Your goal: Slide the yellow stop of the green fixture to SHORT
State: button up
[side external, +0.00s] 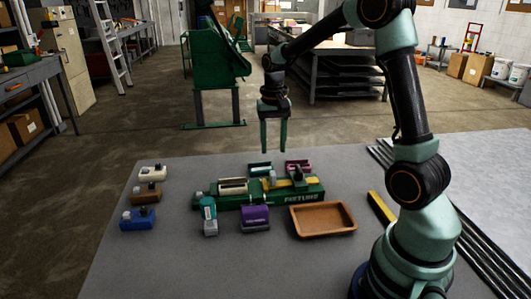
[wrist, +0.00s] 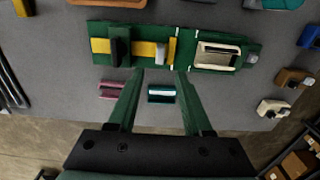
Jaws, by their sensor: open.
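The green fixture (side external: 260,193) lies on the grey table with pale lettering on its front. Its yellow part (side external: 300,183) shows on the right half as a band; in the wrist view the yellow band (wrist: 143,48) runs between a dark upright block (wrist: 120,45) and a pale grey upright piece (wrist: 166,50). I cannot tell which of these is the stop, and no SHORT mark is readable.
A pink block (side external: 298,165) and a teal block (side external: 260,169) sit behind the fixture. A purple block (side external: 255,217), a white-teal block (side external: 208,215) and an orange-brown tray (side external: 323,233) stand in front. Blue (side external: 138,218), brown and cream blocks are at left. A yellow bar (side external: 381,208) lies right.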

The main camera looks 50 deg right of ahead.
aim_at(273, 173)
notch_tip(273, 173, down, 10)
dwell(0.4)
grip_shut()
jog(key=shift+r, duration=0.1)
dwell(1.2)
